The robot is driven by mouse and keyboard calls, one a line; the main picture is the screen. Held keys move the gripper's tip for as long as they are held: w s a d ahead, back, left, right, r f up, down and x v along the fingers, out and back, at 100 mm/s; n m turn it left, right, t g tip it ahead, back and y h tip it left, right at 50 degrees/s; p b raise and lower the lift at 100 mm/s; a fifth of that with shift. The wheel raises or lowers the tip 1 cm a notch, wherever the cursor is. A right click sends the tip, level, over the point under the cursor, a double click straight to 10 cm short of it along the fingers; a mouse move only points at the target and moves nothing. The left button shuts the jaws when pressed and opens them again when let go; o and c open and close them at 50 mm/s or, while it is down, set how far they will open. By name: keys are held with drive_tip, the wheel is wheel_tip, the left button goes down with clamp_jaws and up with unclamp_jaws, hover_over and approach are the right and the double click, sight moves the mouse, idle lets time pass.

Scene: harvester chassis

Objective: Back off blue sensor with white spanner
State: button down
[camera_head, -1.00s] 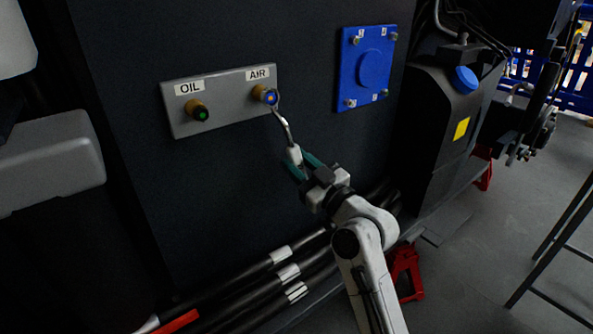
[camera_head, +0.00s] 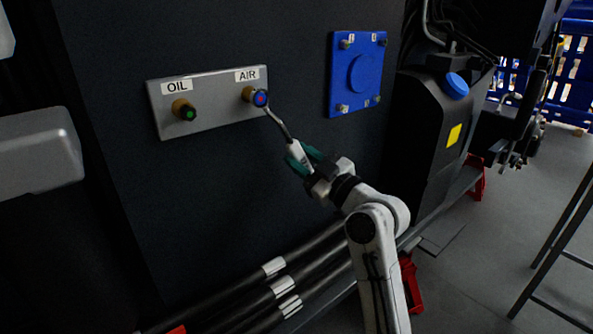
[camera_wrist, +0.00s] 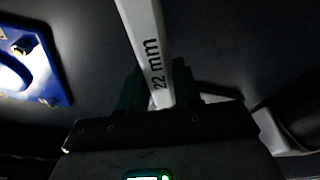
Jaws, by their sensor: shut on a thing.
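The blue sensor (camera_head: 260,98) sits at a brass fitting under the AIR label on the grey panel, with a small reddish dot on its face. My gripper (camera_head: 303,157) is shut on the white spanner (camera_head: 279,124), below and right of the sensor. The spanner slants up and left, its ring end at the sensor's right edge; I cannot tell how fully it encloses the sensor. In the wrist view, the spanner (camera_wrist: 146,40) stands between the jaws (camera_wrist: 160,88) and is marked "22 mm". The ring end is out of that view.
A second brass fitting with a green-marked sensor (camera_head: 184,110) is under the OIL label on the grey panel (camera_head: 217,111). A blue bolted plate (camera_head: 361,74) is to the right, then a black tank (camera_head: 433,120) with a blue cap. Black pipes (camera_head: 265,290) run below.

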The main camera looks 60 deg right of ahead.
drive_tip(key=shift+d+r, duration=0.15)
drive_tip(key=shift+s+d+r+n+y+b, duration=0.2)
drive_tip(key=shift+d+r+n+b, duration=0.3)
drive_tip(key=shift+d+n, duration=0.25)
drive_tip(key=shift+s+d+r+n+y+b, duration=0.1)
drive_tip(key=shift+s+d+r+n+b, duration=0.1)
drive_tip(key=shift+d+r+n+b, duration=0.5)
drive_tip(key=shift+a+f+n, duration=0.1)
drive_tip(key=shift+f+n, duration=0.1)
drive_tip(key=shift+n, duration=0.05)
drive_tip(key=shift+s+d+r+n+y, duration=0.1)
drive_tip(key=shift+d+r+n+y, duration=0.35)
drive_tip(key=shift+r+n, duration=0.15)
drive_tip(key=shift+f, duration=0.1)
drive_tip(key=shift+a+f+h, duration=0.2)
drive_tip(key=shift+h, duration=0.05)
drive_tip(key=shift+s, duration=0.1)
